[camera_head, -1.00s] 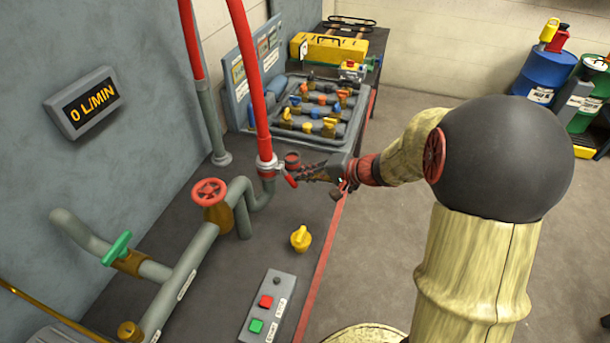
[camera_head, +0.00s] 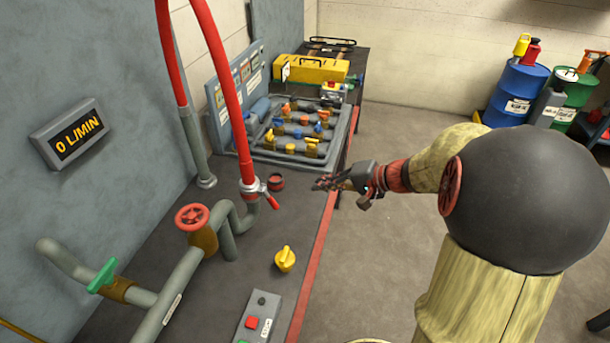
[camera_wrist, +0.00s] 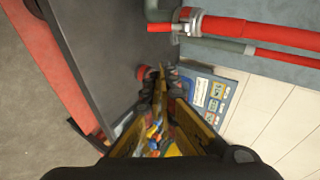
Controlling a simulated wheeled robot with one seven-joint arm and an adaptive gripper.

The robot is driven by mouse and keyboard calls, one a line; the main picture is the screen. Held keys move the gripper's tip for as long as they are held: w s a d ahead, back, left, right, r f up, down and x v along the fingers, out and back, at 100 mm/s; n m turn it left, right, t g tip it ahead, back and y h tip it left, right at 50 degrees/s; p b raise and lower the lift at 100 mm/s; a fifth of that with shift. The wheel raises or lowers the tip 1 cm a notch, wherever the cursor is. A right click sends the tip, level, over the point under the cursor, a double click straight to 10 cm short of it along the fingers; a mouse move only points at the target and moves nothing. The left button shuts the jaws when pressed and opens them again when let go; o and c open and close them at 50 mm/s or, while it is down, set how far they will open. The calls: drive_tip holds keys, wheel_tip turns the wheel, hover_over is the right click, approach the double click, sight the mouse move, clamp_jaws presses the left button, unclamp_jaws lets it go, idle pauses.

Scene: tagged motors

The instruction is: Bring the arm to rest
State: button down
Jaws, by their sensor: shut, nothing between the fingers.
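My gripper (camera_head: 324,183) is shut and empty. In the head view it points left, above the red front edge of the dark bench (camera_head: 255,222). It is apart from the red hose (camera_head: 222,85) and from the small dark-red cup-like part (camera_head: 277,181) on the bench. In the wrist view my gripper's fingertips (camera_wrist: 161,72) are together, with the bench (camera_wrist: 105,50) to their left and the hose (camera_wrist: 250,33) above right. My arm stretches in from the right of the head view.
A grey tray with pipe valves (camera_head: 295,135) and a yellow toolbox (camera_head: 312,70) stand farther back. A red wheel valve (camera_head: 192,217), a yellow knob (camera_head: 285,258) and a button box (camera_head: 258,318) are nearer. Floor right of the bench is clear; drums (camera_head: 517,95) stand far right.

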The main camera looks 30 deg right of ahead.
drive_tip(key=shift+s+r, duration=0.1)
drive_tip(key=s+a+f+n+g+h, duration=0.1)
drive_tip(key=s+a+f+g, duration=0.15)
drive_tip(key=s, duration=0.45)
drive_tip(key=s+a+f+g+h, duration=0.1)
drive_tip(key=s+a+g, duration=0.3)
drive_tip(key=s, duration=0.3)
drive_tip(key=s+a+r+n+t+h, duration=0.2)
drive_tip(key=s+a+r+n+h, duration=0.2)
drive_tip(key=a+r+n, duration=0.5)
wheel_tip(320, 180, up, 3)
drive_tip(key=shift+s+a+f, duration=0.2)
drive_tip(key=shift+s+a, duration=0.1)
drive_tip(key=shift+s, duration=0.7)
drive_tip(key=shift+t, duration=0.25)
